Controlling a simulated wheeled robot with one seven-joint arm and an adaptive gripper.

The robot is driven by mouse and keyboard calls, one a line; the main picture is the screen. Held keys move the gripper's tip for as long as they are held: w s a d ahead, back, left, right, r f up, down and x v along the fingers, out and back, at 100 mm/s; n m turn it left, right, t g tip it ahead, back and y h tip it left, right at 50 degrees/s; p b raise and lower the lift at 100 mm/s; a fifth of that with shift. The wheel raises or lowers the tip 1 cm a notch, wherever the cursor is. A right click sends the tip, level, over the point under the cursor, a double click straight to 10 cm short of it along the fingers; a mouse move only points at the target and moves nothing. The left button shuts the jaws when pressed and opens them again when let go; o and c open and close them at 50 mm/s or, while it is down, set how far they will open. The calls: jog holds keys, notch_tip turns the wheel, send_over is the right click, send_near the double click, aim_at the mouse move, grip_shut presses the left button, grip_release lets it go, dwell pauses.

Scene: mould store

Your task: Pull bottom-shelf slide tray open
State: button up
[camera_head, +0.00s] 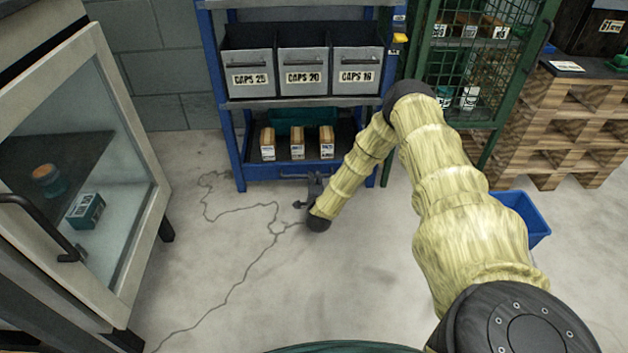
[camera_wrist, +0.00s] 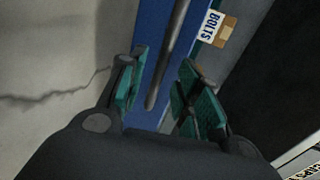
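The bottom-shelf slide tray (camera_head: 258,172) is at the foot of the blue rack, with a blue front that looks about level with the rack posts. Several small labelled boxes (camera_head: 298,143) stand on it. Its dark bar handle (camera_wrist: 168,58) crosses the blue front (camera_wrist: 150,38) in the wrist view. My gripper (camera_head: 312,186) is low in front of the tray, near the right part of the handle. In the wrist view its teal-padded fingers (camera_wrist: 160,92) are apart, with the handle's end between them. I see gaps on both sides, so it does not grip the bar.
Grey bins (camera_head: 302,58) sit on the shelf above. A glass-fronted cabinet (camera_head: 75,150) stands at left. A green mesh cage (camera_head: 470,60), stacked pallets (camera_head: 560,125) and a blue bin (camera_head: 525,215) are at right. The cracked floor before the rack is clear.

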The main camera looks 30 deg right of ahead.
jog(key=shift+b+x, duration=0.6)
jog(key=shift+x, duration=1.3)
grip_shut()
